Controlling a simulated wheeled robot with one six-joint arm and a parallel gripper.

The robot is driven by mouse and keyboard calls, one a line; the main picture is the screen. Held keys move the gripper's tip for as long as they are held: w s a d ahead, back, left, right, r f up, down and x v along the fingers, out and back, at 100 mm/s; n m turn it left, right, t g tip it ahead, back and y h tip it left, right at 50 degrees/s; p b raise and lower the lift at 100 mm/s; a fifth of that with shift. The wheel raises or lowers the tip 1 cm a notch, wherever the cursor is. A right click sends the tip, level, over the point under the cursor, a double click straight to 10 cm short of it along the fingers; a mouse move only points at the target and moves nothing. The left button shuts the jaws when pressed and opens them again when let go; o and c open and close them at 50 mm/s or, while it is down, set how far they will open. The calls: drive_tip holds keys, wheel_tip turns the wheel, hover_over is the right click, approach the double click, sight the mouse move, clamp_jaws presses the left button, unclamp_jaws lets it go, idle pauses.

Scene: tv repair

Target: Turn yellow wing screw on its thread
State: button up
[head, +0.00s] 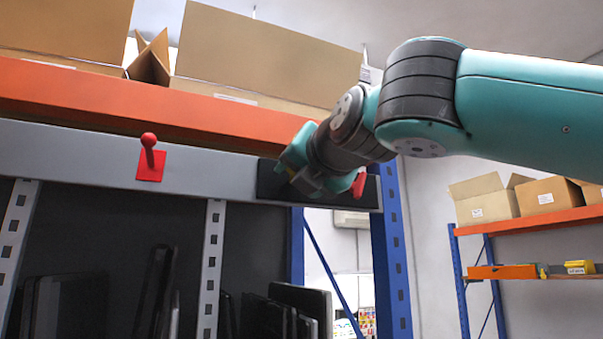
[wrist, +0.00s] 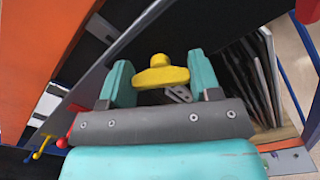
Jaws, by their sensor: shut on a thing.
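The yellow wing screw (wrist: 162,73) shows in the wrist view, its wide wing lying between the two teal fingers of my gripper (wrist: 160,62). A small grey metal piece (wrist: 179,93) shows just below the wing. The screw's thread is hidden. In the head view my gripper (head: 296,165) is against the black plate (head: 268,181) at the right part of the grey rail (head: 80,153). The screw cannot be made out there.
A red knob on a red plate (head: 149,165) sits on the rail to the left. Another red part (head: 359,185) is just right of my gripper. Cardboard boxes (head: 260,50) stand on the orange beam (head: 100,97) above. Dark flat panels (head: 302,300) stand below the rail.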

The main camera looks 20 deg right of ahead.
drive_tip(key=shift+r, duration=0.15)
drive_tip(key=o, duration=0.9)
drive_tip(key=shift+w, duration=0.1)
drive_tip(key=shift+o, duration=0.2)
